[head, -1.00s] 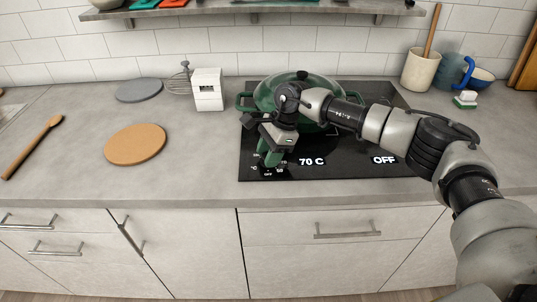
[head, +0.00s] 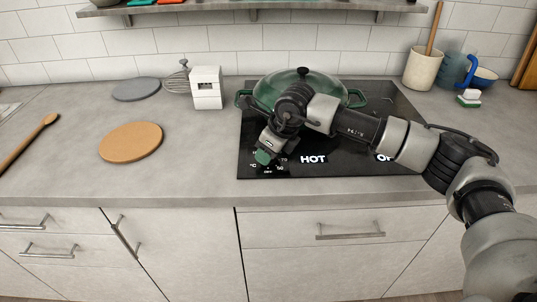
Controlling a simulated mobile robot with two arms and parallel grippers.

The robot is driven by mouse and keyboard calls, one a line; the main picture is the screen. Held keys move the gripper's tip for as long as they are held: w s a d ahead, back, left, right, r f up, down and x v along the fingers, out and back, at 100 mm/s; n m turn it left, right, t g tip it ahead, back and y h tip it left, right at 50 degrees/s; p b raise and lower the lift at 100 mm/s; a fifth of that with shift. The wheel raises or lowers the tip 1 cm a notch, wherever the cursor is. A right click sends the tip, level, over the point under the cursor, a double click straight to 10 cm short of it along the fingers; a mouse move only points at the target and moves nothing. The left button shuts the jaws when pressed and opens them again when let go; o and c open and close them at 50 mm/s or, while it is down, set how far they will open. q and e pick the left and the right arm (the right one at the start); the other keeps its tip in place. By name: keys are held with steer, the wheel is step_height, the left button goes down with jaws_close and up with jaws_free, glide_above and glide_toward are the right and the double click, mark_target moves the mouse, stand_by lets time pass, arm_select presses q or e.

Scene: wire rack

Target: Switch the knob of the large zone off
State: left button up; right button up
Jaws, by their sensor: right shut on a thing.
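The black cooktop (head: 345,170) is set in the counter, with a green lidded pot (head: 275,90) on it. The left display (head: 313,160) reads HOT. The right display (head: 384,157) is partly covered by my arm and shows OF. My right gripper (head: 264,157) points down at the dial at the cooktop's front left. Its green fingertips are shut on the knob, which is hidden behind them. Some dial markings (head: 268,169) show around the fingers, including OFF at the front. My left gripper is out of view.
A round cork mat (head: 131,142), a grey disc (head: 136,90) and a wooden spoon (head: 30,142) lie further left. A crock (head: 422,69) stands back right.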

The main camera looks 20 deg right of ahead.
steer(key=shift+m+t+h+b, duration=0.2)
steer(key=shift+m+h+b, duration=0.3)
steer(key=shift+m, duration=0.55)
steer(key=shift+m+t+h+b, duration=0.2)
steer(key=shift+m+b, duration=0.5)
steer(key=shift+m, duration=0.35)
steer(key=shift+r, duration=0.1)
steer(key=o, duration=0.9)
steer(key=v, duration=1)
steer(key=shift+s+r+b, duration=0.1)
steer(key=shift+r+b, duration=0.25)
steer(key=shift+b, duration=0.05)
